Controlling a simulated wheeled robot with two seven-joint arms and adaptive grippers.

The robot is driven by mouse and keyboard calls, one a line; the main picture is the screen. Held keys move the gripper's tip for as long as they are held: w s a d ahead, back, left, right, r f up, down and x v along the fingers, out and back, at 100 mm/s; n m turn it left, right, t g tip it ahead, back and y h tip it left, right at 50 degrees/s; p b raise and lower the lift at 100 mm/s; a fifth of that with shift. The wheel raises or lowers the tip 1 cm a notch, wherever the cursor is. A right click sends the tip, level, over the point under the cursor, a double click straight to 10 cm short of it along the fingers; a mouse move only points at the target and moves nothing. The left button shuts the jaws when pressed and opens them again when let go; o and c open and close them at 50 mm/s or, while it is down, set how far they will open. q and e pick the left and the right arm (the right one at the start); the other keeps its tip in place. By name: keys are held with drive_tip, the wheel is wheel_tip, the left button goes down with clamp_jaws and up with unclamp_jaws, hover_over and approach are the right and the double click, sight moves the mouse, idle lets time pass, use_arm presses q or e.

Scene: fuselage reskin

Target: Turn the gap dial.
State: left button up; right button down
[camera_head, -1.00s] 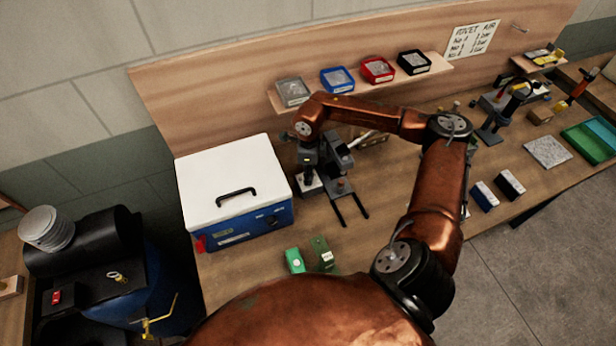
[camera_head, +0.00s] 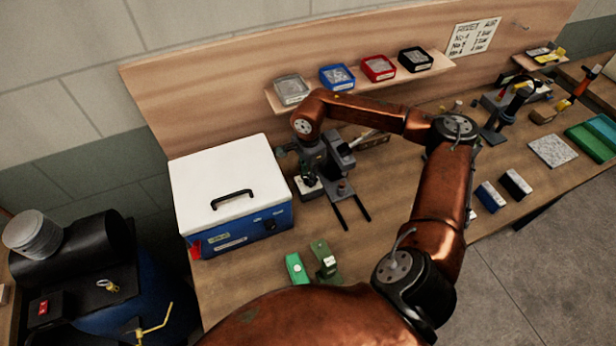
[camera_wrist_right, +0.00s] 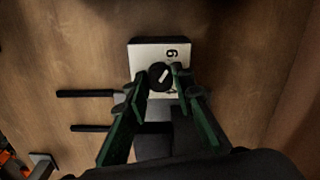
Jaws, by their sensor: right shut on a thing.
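The gap dial is a round black knob (camera_wrist_right: 160,72) on a white plate (camera_wrist_right: 146,50) that bears a number, seen in the right wrist view. The plate belongs to a dark bench device (camera_head: 338,150) with two black rods (camera_head: 350,214) sticking out in front. My right gripper (camera_wrist_right: 157,80) points down at the dial, its green-sided fingers on either side of the knob and shut on it. In the head view my right gripper (camera_head: 308,182) is small and dark beside the device, and the knob is hard to make out. My left gripper is not in view.
A blue box with a white lid (camera_head: 230,185) stands close left of the device. Green blocks (camera_head: 297,268) lie in front. A shelf with several small bins (camera_head: 338,78) is behind. My right arm spans the bench, with dark-and-white blocks (camera_head: 490,196) to its right.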

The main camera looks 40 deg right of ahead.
idle(0.3)
drive_tip(key=c, duration=1.7)
unclamp_jaws()
drive_tip(key=shift+o, duration=0.2)
wheel_tip(320, 180, up, 12)
drive_tip(key=shift+s+f, duration=0.1)
